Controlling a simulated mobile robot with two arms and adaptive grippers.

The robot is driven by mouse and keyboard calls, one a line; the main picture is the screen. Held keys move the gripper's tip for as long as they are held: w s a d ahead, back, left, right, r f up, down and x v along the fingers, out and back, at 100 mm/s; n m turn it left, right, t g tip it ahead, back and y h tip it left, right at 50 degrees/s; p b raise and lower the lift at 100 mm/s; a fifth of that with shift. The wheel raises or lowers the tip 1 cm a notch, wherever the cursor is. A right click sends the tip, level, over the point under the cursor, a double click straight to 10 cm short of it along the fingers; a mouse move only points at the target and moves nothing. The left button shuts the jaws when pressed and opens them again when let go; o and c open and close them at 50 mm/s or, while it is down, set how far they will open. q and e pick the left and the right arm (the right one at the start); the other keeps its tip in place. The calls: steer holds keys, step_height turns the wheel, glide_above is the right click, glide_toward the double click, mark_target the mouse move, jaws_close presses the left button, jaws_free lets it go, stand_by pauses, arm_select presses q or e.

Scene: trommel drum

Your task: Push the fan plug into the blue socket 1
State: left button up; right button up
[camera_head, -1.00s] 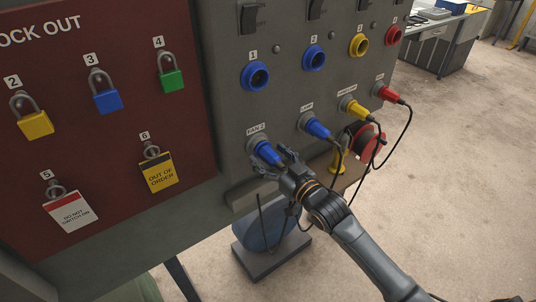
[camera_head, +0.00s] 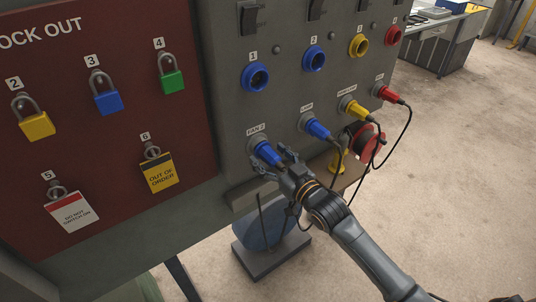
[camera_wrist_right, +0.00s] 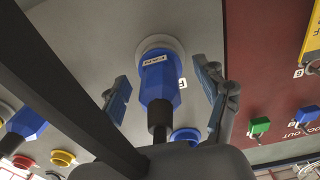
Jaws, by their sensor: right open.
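The fan plug (camera_head: 266,152) is blue and sits in the holder labelled FAN 2 on the grey panel, in the lower row. Blue socket 1 (camera_head: 256,77) is above it, with its round opening empty. My right gripper (camera_head: 276,164) is at the fan plug with its fingers spread. In the right wrist view the plug (camera_wrist_right: 159,82) stands between the two open fingers (camera_wrist_right: 164,98), with a visible gap on each side. Its black cable end points toward the gripper's palm. My left gripper is not in view.
Other plugs sit along the lower row: a blue lamp plug (camera_head: 316,128), a yellow one (camera_head: 357,111) and a red one (camera_head: 389,95), with hanging black cables. Empty sockets 2 (camera_head: 314,58), 3 and 4 are above. A red lockout board (camera_head: 100,160) with padlocks is at left.

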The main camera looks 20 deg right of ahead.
mark_target(284, 169)
stand_by(0.3)
jaws_close()
stand_by(0.4)
steer(key=shift+s+p, duration=0.1)
steer(key=shift+p, duration=0.25)
steer(key=shift+p+v, duration=1.2)
steer(key=shift+v, duration=1.7)
steer(key=shift+s+d, duration=0.2)
steer(key=shift+s, duration=0.2)
steer(key=shift+p+v, duration=1.05)
steer(key=shift+v, duration=1.05)
